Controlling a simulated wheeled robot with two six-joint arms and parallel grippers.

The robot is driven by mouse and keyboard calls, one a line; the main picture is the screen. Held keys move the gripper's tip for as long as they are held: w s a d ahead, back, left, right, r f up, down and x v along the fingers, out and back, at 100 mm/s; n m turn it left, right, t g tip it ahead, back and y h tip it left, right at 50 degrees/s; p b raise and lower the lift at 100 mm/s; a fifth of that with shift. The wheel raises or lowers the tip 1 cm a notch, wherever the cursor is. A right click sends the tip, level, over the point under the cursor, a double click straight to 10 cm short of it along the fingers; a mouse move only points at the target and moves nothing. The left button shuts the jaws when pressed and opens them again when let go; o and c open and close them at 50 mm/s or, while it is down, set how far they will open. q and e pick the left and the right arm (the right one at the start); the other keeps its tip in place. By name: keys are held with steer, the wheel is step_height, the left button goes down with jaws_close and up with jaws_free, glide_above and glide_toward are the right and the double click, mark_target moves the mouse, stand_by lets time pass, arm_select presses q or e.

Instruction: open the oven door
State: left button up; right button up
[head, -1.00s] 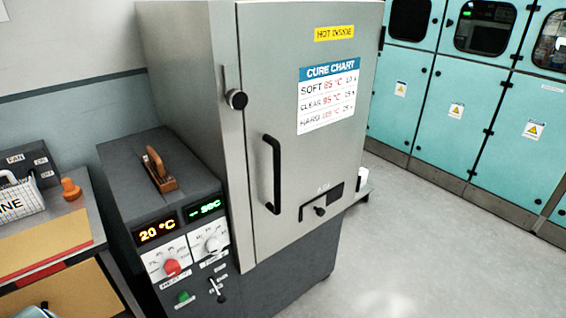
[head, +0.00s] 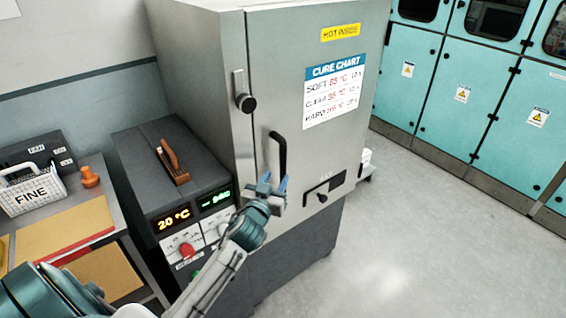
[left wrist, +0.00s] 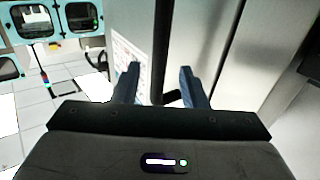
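The oven door (head: 310,190) is a light grey metal panel, shut against the oven body. Its black bar handle (head: 281,155) stands upright near the door's left edge. My left gripper (head: 268,182) is at the lower end of the handle, its two blue fingers apart. In the left wrist view the handle (left wrist: 163,60) shows beyond and between the open fingers (left wrist: 158,85); I cannot tell if they touch it. A round black knob (head: 246,103) sits on a plate on the oven's frame left of the handle. My right gripper is not in view.
The control box (head: 140,165) with displays and dials stands left of the oven. A bench with a white basket marked FINE (head: 30,192) is at far left. Teal cabinets (head: 460,90) line the back right. The floor (head: 420,240) right of the oven is clear.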

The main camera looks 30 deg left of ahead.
mark_target(282, 168)
arm_select(q)
steer(key=w+p, duration=0.1)
steer(key=w, duration=0.2)
steer(key=w+a, duration=0.1)
steer(key=w, duration=0.1)
steer(key=shift+w+a+p, duration=0.1)
steer(key=shift+w+p, duration=0.3)
steer(key=shift+w+a+f, duration=0.1)
steer(key=shift+w, duration=0.45)
jaws_close()
